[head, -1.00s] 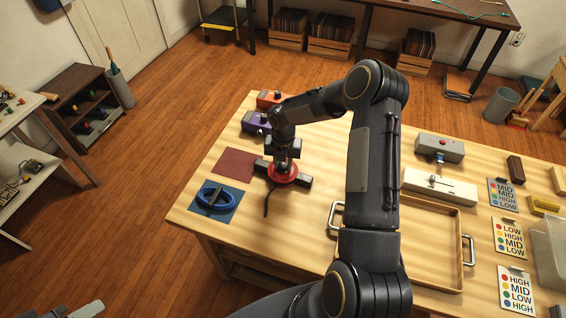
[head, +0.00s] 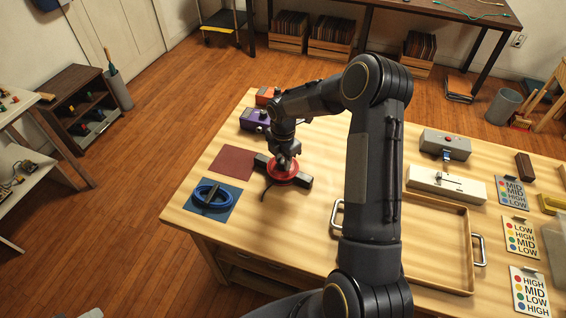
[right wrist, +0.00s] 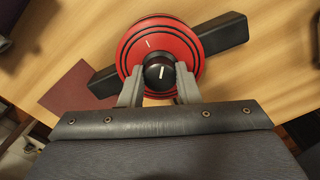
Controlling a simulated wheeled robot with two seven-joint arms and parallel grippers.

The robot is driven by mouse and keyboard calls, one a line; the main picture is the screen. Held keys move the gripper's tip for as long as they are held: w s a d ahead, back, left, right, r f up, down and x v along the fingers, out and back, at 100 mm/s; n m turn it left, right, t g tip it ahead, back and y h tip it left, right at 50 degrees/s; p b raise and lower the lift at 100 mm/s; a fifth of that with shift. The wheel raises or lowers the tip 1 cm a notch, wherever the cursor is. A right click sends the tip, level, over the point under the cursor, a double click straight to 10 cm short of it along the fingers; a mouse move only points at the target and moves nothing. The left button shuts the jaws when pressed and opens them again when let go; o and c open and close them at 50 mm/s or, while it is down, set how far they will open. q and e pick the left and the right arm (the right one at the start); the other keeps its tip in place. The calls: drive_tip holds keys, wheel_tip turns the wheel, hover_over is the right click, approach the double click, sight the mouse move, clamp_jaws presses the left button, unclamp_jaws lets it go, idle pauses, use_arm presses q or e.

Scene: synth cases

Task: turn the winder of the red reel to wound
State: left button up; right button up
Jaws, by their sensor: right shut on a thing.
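The red reel (head: 291,180) stands on the table on a dark bar-shaped base (head: 303,183), off its dark red mat. In the right wrist view the red reel (right wrist: 133,48) has a black round winder (right wrist: 158,73) at its middle. The winder's white line points nearly straight up in that view; a short white mark on the red face lies up and to the left of it. My right gripper (head: 287,163) is over the reel. In the right wrist view its two grey fingers (right wrist: 159,90) are on either side of the winder, shut on it. My left gripper is not clearly seen.
A blue reel (head: 201,188) lies on a blue mat (head: 226,207); the dark red mat (head: 232,164) is bare. Purple (head: 252,119) and orange (head: 266,95) boxes stand behind. A handled wooden tray (head: 440,282) and label cards (head: 520,237) are to the right.

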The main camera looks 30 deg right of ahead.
drive_tip(key=shift+m, duration=0.6)
idle(0.8)
drive_tip(key=o, duration=1)
drive_tip(key=shift+r, duration=0.1)
wheel_tip(320, 180, up, 8)
drive_tip(key=shift+f+b, duration=0.2)
drive_tip(key=shift+b, duration=0.2)
